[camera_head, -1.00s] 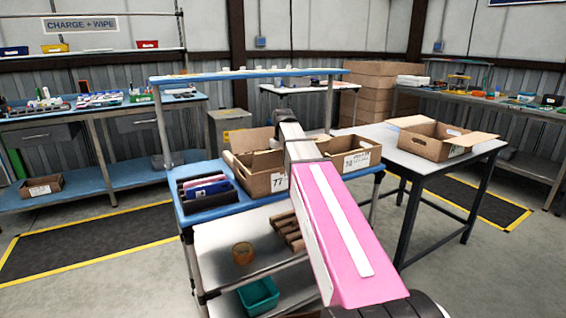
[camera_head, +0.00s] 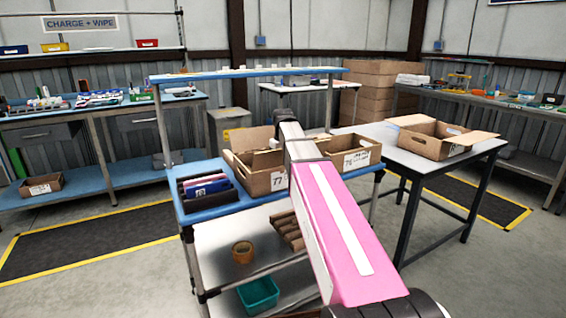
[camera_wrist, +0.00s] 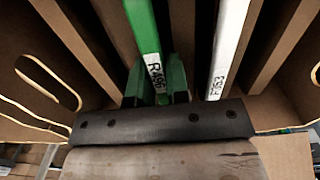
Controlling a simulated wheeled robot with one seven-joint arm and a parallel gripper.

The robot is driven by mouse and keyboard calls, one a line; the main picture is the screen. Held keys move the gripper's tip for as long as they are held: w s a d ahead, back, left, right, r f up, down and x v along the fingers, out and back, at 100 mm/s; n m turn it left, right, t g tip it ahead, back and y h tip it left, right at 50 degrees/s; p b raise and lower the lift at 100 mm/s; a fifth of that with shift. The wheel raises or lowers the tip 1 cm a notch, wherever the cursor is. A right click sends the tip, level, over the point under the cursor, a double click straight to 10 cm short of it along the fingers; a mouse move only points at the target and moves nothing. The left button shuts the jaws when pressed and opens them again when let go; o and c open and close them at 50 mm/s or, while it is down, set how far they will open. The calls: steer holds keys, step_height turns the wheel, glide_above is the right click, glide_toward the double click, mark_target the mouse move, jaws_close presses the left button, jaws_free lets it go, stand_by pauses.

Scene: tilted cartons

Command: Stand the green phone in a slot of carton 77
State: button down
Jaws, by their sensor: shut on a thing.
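The green phone (camera_wrist: 144,32) shows in the wrist view, with a label reading about R496 on its edge. My gripper (camera_wrist: 158,88) is shut on it, the fingers at its near end. The phone stands on edge among brown cardboard dividers inside a carton; how deep it sits, I cannot tell. A white phone (camera_wrist: 228,45) stands in a slot to its right, apart from it. Carton 77 (camera_head: 262,182) is on the blue cart top in the head view, tilted and partly behind my arm. My gripper is hidden there.
Another carton (camera_head: 358,159) stands right of carton 77, behind my arm. A dark rack (camera_head: 208,204) with several phones is at the left of the cart top. An open carton (camera_head: 430,146) sits on the grey table at right. Carton walls and dividers closely flank my gripper.

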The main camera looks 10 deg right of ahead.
steer(key=c, duration=1)
jaws_free()
